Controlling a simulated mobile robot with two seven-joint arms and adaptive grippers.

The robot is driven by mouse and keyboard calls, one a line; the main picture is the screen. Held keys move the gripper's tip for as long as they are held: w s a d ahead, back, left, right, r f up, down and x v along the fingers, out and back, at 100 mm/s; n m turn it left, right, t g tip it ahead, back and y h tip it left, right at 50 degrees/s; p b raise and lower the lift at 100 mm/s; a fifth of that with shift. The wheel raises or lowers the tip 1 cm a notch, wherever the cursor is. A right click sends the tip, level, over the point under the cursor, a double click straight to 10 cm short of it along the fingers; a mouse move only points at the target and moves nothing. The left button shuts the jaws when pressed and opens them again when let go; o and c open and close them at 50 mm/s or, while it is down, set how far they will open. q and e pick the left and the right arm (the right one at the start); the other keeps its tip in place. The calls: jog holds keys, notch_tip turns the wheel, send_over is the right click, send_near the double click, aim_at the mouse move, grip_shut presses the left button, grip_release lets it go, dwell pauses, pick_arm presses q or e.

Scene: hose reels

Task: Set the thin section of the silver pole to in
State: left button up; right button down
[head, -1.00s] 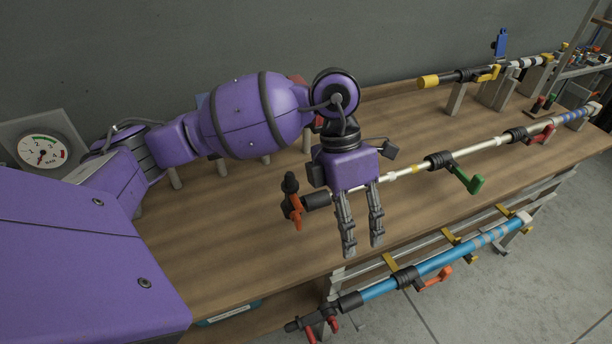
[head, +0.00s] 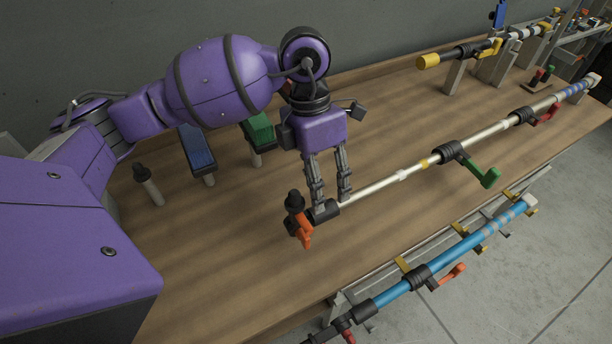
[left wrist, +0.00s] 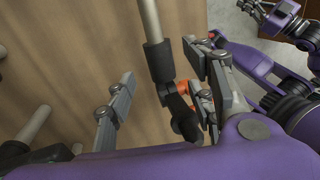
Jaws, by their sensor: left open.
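The silver pole (head: 485,135) lies along the bench, with a green lever clamp (head: 487,176) and a red lever clamp (head: 545,117). Its thin section (head: 380,187) sticks out to the left of the green clamp, with a yellow band near that clamp. The thin section ends in a black fitting with an orange lever (head: 303,229). My left gripper (head: 332,204) is open and points down at the black fitting. In the left wrist view the pole (left wrist: 150,22) and its black collar run between the spread fingers. My right gripper (left wrist: 262,14) shows small there; its jaw state is unclear.
A blue pole (head: 450,252) with an orange lever runs along the bench's front side. A black and yellow pole (head: 465,52) rests on supports at the back. Blue (head: 197,145) and green (head: 258,128) blocks on posts stand behind the gripper. Bare wooden bench (head: 225,260) lies in front.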

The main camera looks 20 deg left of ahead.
pick_arm(q)
jog(key=x, duration=0.5)
jog(key=shift+d+f, duration=0.15)
jog(key=shift+f, duration=0.25)
grip_shut()
